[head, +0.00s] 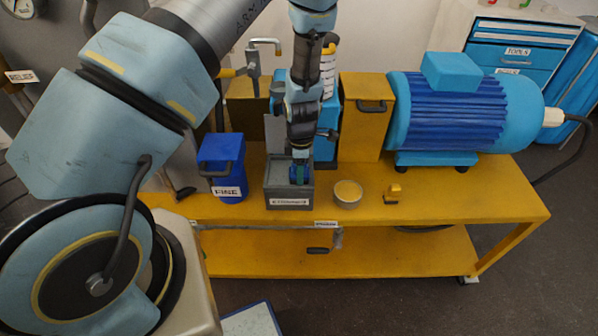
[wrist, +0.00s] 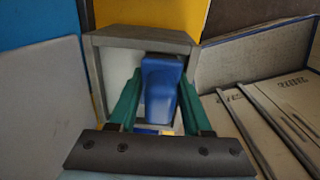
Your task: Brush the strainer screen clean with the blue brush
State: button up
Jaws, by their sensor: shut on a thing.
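My gripper (head: 299,174) reaches down into a small grey open box (head: 289,203) on the yellow bench. In the wrist view its green fingers (wrist: 160,105) are shut on a blue block-like piece (wrist: 162,80), which looks like the handle of the blue brush. The grey box also shows in the wrist view, where its rim (wrist: 140,34) surrounds the blue piece. The label on the box front is too small to read surely. The brush's bristles are hidden. I cannot make out the strainer screen in either view.
A blue bin marked FINE (head: 222,180) stands left of the box. A round bowl (head: 347,195) and a small yellow block (head: 393,195) stand to its right. A large blue motor (head: 455,115) fills the bench's right side. The bench's front right (head: 470,205) is clear.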

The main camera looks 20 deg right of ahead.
aim_at(281, 175)
jog(key=shift+s+d+f+g, duration=0.1)
jog(key=shift+s+g, duration=0.2)
jog(key=shift+s, duration=0.45)
jog(key=shift+w, duration=0.1)
jog(key=shift+w+a+b, duration=0.3)
jog(key=shift+w+a, duration=0.85)
jog(key=shift+w, duration=0.25)
jog(key=shift+w+a+b, duration=0.3)
jog(key=shift+w+a, duration=0.85)
jog(key=shift+w, duration=0.2)
jog(key=shift+d, duration=0.1)
jog(key=shift+s+d+p, duration=0.15)
jog(key=shift+d+p, duration=0.15)
jog(key=shift+d, duration=0.35)
jog(key=shift+s+d+p, duration=0.15)
jog(key=shift+d+p, duration=0.15)
jog(key=shift+d, duration=0.35)
jog(key=shift+d, duration=0.15)
